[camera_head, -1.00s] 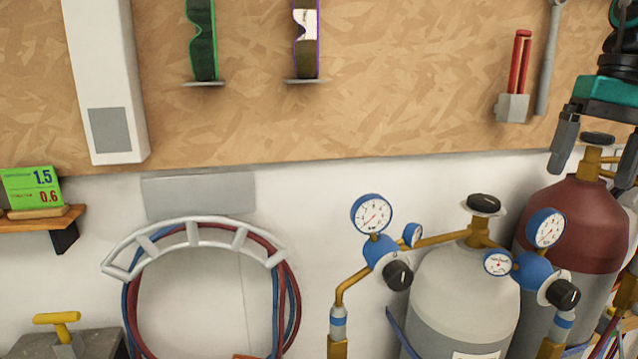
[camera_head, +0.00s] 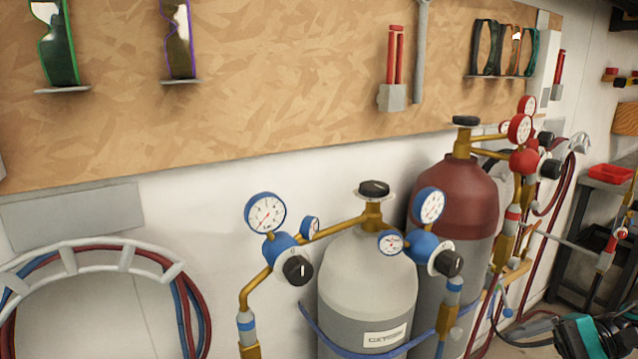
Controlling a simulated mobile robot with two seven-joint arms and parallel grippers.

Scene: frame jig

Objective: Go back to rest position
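Neither of my grippers shows clearly in the head view. My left arm is out of view. The grey gas cylinder (camera_head: 368,275) stands upright in the middle, with a black valve knob (camera_head: 373,188) on top and blue-rimmed gauges beside it. The dark red cylinder (camera_head: 455,198) stands behind it to the right, with its own black valve knob (camera_head: 466,121) and red gauges (camera_head: 520,129). No gripper is at either knob.
A wooden board (camera_head: 270,90) on the wall holds goggles (camera_head: 57,45) and tools. A hose rack (camera_head: 98,255) with red and blue hoses is at the lower left. A dark cart with a red tray (camera_head: 611,174) stands at the right. Hoses hang close beside the cylinders.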

